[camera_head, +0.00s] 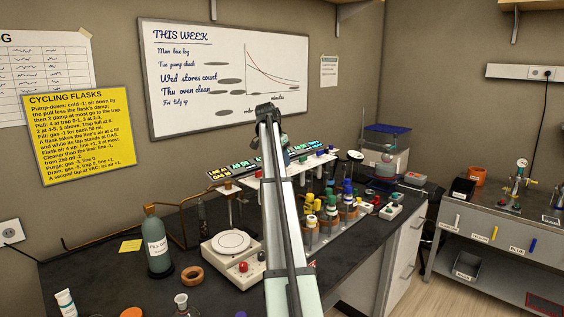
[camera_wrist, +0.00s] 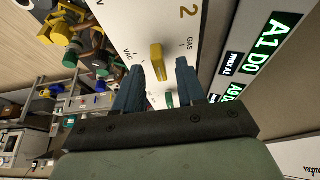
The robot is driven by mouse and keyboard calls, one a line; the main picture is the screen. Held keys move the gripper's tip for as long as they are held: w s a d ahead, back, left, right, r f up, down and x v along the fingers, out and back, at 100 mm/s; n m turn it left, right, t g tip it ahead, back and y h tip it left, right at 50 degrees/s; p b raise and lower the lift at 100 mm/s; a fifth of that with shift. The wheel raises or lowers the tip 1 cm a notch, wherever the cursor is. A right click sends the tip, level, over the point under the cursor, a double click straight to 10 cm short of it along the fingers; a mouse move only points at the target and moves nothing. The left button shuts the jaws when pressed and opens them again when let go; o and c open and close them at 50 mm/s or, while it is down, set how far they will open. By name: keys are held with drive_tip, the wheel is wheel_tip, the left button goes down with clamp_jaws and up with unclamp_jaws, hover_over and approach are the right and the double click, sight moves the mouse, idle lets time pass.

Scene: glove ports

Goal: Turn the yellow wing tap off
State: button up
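The yellow wing tap (camera_wrist: 157,62) sits on a white panel (camera_wrist: 215,25) in the wrist view, below a printed number 2. Its wing runs roughly up and down in that picture, between the VAC mark on its left and the GAS mark on its right. My gripper (camera_wrist: 159,68) is open, with one blue finger on each side of the tap. A gap shows between the tap and each finger; I cannot tell the depth. In the head view my arm hides the gripper and this tap.
A green tap (camera_wrist: 169,99) is on the same panel, near my gripper's palm. Lit green displays (camera_wrist: 262,48) run alongside.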

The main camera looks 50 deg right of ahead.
drive_tip(key=v, duration=1.3)
drive_tip(key=shift+f, duration=0.15)
